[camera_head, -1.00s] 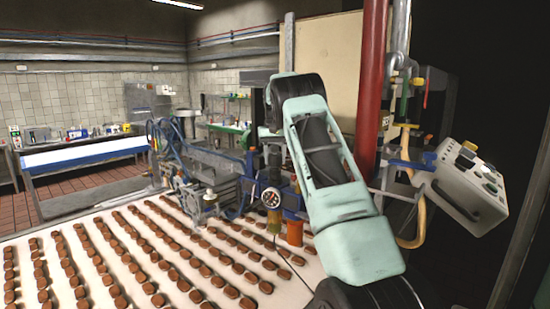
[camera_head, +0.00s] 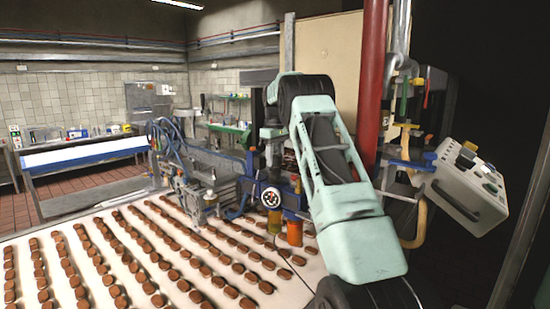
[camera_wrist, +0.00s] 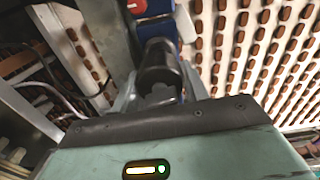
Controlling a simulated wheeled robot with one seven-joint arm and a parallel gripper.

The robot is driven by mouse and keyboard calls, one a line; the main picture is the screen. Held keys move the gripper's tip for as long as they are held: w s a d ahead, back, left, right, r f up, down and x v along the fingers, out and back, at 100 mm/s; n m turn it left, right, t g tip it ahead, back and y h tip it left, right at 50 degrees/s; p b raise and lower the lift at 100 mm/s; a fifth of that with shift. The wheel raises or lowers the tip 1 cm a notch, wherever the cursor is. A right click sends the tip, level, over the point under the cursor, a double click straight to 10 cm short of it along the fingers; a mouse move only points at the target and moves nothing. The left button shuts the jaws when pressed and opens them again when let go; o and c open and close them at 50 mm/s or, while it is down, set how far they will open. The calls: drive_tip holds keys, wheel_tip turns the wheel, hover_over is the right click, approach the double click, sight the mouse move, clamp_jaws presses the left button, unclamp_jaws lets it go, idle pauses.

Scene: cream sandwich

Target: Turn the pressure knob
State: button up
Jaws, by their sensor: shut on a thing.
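In the wrist view, a black cylindrical knob (camera_wrist: 160,62) stands between the two fingers of my gripper (camera_wrist: 160,84). The gripper is shut on this knob, and its fingers lie on either side of it. The fingertips are partly hidden behind the knob and the dark edge of my gripper's body. In the head view, a round pressure gauge (camera_head: 271,198) with a pale face sits on the blue machine (camera_head: 228,168), left of my arm. My gripper and the knob cannot be made out clearly there.
A white conveyor (camera_head: 130,230) carries many rows of brown biscuits in front of the machine. A red vertical pipe (camera_head: 372,85) and a pale control box (camera_head: 465,190) stand right of my arm. The wrist view shows a red switch (camera_wrist: 137,6) beyond the knob.

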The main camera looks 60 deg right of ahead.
idle(0.3)
drive_tip(key=o, duration=1)
drive_tip(key=shift+r, duration=0.1)
drive_tip(key=shift+r+b, duration=0.4)
drive_tip(key=shift+r, duration=3.3)
